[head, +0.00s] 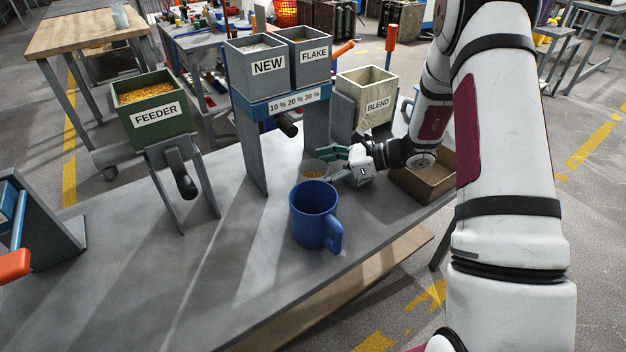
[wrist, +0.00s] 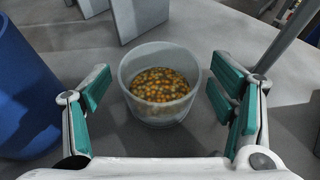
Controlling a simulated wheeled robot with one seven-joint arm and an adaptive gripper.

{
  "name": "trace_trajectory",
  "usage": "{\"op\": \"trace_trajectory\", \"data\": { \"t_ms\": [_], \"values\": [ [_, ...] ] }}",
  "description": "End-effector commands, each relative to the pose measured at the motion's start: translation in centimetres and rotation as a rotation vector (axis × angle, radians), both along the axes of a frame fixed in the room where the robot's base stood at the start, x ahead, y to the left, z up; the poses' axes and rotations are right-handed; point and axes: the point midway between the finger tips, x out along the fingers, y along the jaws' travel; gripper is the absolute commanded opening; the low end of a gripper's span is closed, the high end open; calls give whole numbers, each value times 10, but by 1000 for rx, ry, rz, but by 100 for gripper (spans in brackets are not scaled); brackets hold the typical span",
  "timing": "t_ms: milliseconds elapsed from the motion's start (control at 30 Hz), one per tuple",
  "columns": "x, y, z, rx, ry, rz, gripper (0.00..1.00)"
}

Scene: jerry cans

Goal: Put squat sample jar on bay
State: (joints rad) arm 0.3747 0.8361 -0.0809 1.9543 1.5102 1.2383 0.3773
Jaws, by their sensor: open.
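The squat sample jar is a low, clear round cup holding yellow-orange pellets, upright on the grey bench. In the wrist view the jar (wrist: 160,108) lies between the two fingers, with a gap on each side. In the head view the jar (head: 313,170) is behind the blue mug, partly overlapped by my gripper (head: 335,162). My gripper is low over the bench, to the jar's right, open with its green-padded fingers pointing at it. I cannot pick out anything marked as a bay.
A blue mug (head: 314,216) stands close in front of the jar. A stand with NEW (head: 257,69) and FLAKE bins rises behind. A BLEND bin (head: 367,98) and brown open box (head: 424,180) are at right. The FEEDER (head: 155,113) stands left; the bench's left middle is clear.

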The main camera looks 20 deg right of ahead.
Motion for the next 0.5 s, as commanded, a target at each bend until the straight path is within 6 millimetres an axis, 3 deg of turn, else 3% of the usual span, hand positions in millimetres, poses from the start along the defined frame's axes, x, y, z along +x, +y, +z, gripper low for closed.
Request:
{"op": "trace_trajectory", "data": {
  "t_ms": [333,500],
  "values": [
    [4,7,-3,0,0,-1,78],
    [4,7,-3,0,0,-1,39]
  ]
}}
